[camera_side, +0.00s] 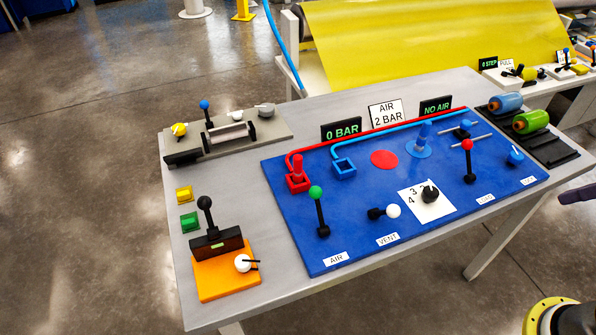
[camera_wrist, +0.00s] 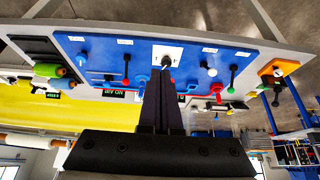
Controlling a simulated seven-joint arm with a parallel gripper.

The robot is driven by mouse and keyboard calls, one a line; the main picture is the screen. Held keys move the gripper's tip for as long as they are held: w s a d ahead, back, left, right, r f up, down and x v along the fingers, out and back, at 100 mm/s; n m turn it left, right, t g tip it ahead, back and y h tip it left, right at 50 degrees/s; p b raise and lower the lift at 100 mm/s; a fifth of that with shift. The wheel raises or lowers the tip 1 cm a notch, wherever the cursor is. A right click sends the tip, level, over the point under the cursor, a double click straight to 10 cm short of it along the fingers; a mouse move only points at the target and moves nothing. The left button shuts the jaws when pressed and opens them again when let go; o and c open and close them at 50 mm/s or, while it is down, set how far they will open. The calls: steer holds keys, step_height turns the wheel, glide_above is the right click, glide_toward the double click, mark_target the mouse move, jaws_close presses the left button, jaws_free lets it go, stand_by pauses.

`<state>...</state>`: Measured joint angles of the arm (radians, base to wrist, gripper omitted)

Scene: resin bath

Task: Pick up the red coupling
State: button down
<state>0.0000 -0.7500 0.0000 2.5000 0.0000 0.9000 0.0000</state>
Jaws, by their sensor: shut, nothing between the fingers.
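The red coupling (camera_side: 297,166) stands upright in a red square socket (camera_side: 297,184) at the left of the blue panel. In the wrist view, the small red shape right of my fingers appears to be the red coupling (camera_wrist: 216,88). A blue coupling (camera_side: 425,132) stands on a round blue disc at the panel's back right. My gripper (camera_wrist: 162,72) is shut and empty, its dark fingers together in the middle of the wrist view. It is well apart from the coupling. In the side view only a dark piece at the right edge may belong to it.
Near the red coupling stand an empty blue square socket (camera_side: 344,168), a green-knobbed lever (camera_side: 318,205) and a "0 BAR" sign (camera_side: 341,130). A red-knobbed lever (camera_side: 468,150) and a black knob on a white plate (camera_side: 414,209) are further right. A flat red disc (camera_side: 384,159) is bare.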

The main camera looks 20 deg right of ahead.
steer(key=c, duration=0.6)
jaws_free()
steer(key=shift+c, duration=0.2)
